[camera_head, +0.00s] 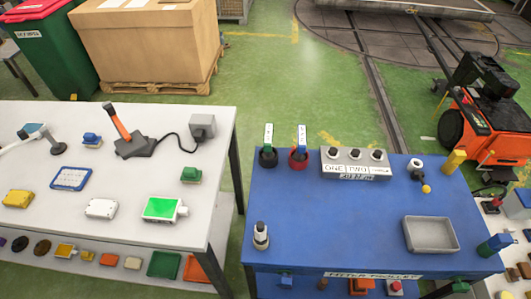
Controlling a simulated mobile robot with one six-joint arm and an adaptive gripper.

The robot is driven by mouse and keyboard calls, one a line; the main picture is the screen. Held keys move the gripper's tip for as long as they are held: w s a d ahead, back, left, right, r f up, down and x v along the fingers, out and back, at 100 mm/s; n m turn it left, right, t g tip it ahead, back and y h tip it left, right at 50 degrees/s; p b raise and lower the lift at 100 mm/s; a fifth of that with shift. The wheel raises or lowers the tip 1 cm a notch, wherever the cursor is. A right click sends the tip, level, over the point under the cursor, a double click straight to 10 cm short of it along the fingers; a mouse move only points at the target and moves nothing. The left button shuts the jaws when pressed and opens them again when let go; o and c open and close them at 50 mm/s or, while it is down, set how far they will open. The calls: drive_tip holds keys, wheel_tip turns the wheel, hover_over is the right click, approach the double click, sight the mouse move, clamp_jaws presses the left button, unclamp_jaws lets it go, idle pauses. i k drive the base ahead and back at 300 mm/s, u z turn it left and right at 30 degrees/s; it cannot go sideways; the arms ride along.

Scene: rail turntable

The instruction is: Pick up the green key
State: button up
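A green and white upright piece (268,136), which looks like the green key, stands in a dark round holder (267,158) at the back left of the blue trolley top (330,215). A similar blue and white piece (302,138) stands just right of it in a red round holder (298,159). The lower ends of both are hidden in their holders. My gripper is not in view.
A grey box with several black knobs (356,170) stands right of the holders. A grey tray (430,235) and a dark-and-white knob (261,235) are nearer the front. The trolley's middle is clear. A white table (150,180) with several items is left, across a narrow gap.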

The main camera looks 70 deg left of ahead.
sight(268, 154)
drive_tip(key=k, duration=1.75)
drive_tip(key=u, duration=2.05)
drive_tip(key=i, duration=0.7)
drive_tip(key=z, duration=0.15)
